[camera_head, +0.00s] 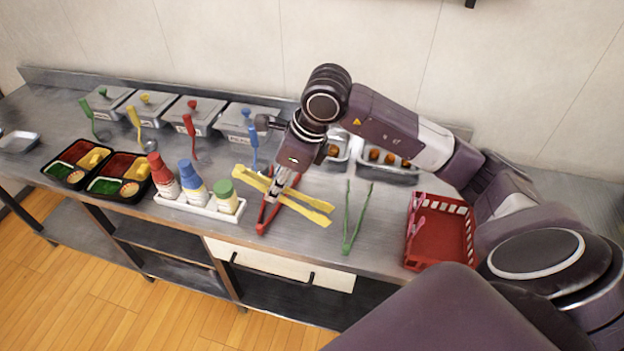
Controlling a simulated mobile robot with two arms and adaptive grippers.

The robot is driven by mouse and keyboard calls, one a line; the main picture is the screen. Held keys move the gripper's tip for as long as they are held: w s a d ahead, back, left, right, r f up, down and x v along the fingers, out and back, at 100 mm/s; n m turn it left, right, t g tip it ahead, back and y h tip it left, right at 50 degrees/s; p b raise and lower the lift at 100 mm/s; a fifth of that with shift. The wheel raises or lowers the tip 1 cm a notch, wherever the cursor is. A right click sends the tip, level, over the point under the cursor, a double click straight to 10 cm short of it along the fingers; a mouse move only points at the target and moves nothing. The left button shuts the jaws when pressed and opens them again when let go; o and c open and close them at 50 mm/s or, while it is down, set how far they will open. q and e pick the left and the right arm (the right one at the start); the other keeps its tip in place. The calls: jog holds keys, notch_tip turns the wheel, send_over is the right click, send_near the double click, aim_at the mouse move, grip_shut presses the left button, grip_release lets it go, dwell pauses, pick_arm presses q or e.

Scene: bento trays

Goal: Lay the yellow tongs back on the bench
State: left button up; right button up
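The yellow tongs (312,208) lie crosswise in my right gripper (275,188), whose fingers look closed around their middle. They appear just above the bench (385,225), over the red tongs (264,218). I cannot tell whether the yellow tongs touch the red tongs or the bench. The tongs' left end points towards the containers at the back, and their right end points towards the green tongs (348,238). The fingertips are small and partly hidden against the tongs. My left gripper is not in view.
A white rack (205,209) with red, blue and green-topped bottles stands left of the tongs. Two filled black bento trays (112,192) are further left. Lidded containers (198,120) with coloured spoons line the back. A red basket (440,262) is at right. Bench shows between green tongs and basket.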

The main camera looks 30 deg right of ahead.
jog(key=w+d+f+n+g+h+p, duration=0.15)
jog(key=d+f+n, duration=0.3)
jog(key=n, duration=0.45)
jog(key=d+f+n+g+h, duration=0.1)
jog(key=d+f+n+h, duration=0.3)
jog(key=n, duration=0.4)
jog(key=shift+y, duration=0.75)
jog(key=f+b, duration=0.4)
jog(key=f, duration=0.1)
jog(key=d+f+b, duration=0.1)
jog(key=f, duration=0.1)
jog(key=shift+w+f+b, duration=0.25)
jog(key=shift+f+b, duration=0.1)
jog(key=shift+b, duration=0.05)
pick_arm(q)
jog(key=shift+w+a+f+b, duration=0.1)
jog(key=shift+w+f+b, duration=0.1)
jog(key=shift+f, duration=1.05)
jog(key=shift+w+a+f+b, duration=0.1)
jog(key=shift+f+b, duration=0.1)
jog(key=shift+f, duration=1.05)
pick_arm(e)
jog(key=shift+f, duration=0.4)
pick_arm(q)
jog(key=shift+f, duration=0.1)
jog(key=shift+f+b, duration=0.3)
jog(key=shift+b, duration=0.15)
pick_arm(e)
jog(key=shift+f, duration=0.3)
